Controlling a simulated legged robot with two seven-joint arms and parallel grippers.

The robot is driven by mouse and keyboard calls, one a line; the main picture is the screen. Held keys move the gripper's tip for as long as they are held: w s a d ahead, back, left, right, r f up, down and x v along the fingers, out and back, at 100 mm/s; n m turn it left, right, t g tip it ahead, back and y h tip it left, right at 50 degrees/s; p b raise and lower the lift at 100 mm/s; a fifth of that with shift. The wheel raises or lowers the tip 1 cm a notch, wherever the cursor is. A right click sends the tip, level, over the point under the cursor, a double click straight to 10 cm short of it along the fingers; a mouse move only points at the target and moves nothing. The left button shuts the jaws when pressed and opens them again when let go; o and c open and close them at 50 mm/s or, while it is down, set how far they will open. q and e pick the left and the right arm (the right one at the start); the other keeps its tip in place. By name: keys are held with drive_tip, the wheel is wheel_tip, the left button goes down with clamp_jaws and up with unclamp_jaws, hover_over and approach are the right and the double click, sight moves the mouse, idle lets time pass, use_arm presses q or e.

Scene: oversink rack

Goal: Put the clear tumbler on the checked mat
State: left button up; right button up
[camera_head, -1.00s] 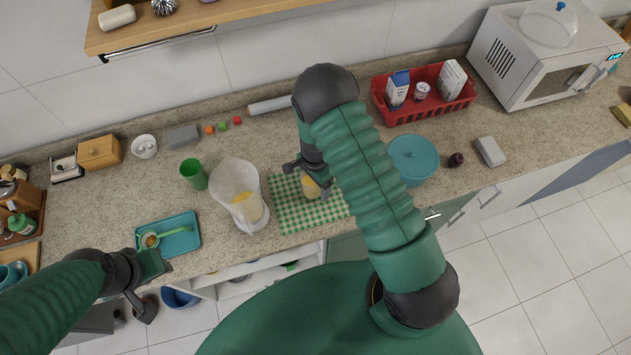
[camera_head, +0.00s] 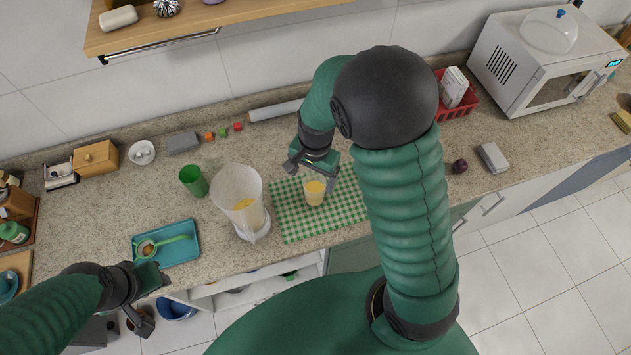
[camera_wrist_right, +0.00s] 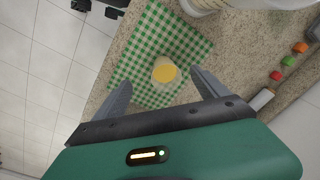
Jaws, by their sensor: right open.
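The clear tumbler (camera_head: 314,191), with yellow contents, stands upright on the green-and-white checked mat (camera_head: 290,222). In the right wrist view the tumbler (camera_wrist_right: 164,72) stands on the mat (camera_wrist_right: 150,40), ahead of and between the open fingers in the picture. My right gripper (camera_head: 316,168) is open and empty, just behind the tumbler toward the wall, with a gap seen around the glass in the wrist view (camera_wrist_right: 162,82). My left gripper (camera_head: 148,296) is at the lower left, in front of the counter near the blue tray; its jaws are unclear.
A blender jug (camera_head: 240,200) stands close to the mat's left edge, with a green cup (camera_head: 193,181) beyond it. A blue tray (camera_head: 183,251) holds a green-handled strainer. A paper roll (camera_head: 275,110) lies behind. My right arm hides part of the red basket (camera_head: 458,108).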

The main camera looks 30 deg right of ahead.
drive_tip(key=s+a+r+n+t, duration=0.1)
drive_tip(key=s+a+r+n, duration=0.15)
drive_tip(key=s+n, duration=0.3)
drive_tip(key=s+a+r+n+t, duration=0.1)
drive_tip(key=s+r+n, duration=0.25)
drive_tip(key=n, duration=0.25)
use_arm(q)
drive_tip(key=s+b+x, duration=0.2)
drive_tip(key=b+x, duration=0.7)
drive_tip(key=shift+s+a+f, duration=0.2)
drive_tip(key=shift+s+f, duration=0.05)
drive_tip(key=shift+s, duration=0.05)
use_arm(e)
drive_tip(key=s+x, duration=0.2)
drive_tip(key=x, duration=0.7)
drive_tip(key=shift+w+f, duration=0.3)
drive_tip(key=shift+f, duration=0.35)
use_arm(q)
drive_tip(key=shift+d, duration=0.3)
use_arm(e)
drive_tip(key=shift+d, duration=0.25)
use_arm(q)
drive_tip(key=shift+a, duration=0.15)
use_arm(e)
drive_tip(key=shift+a, duration=0.2)
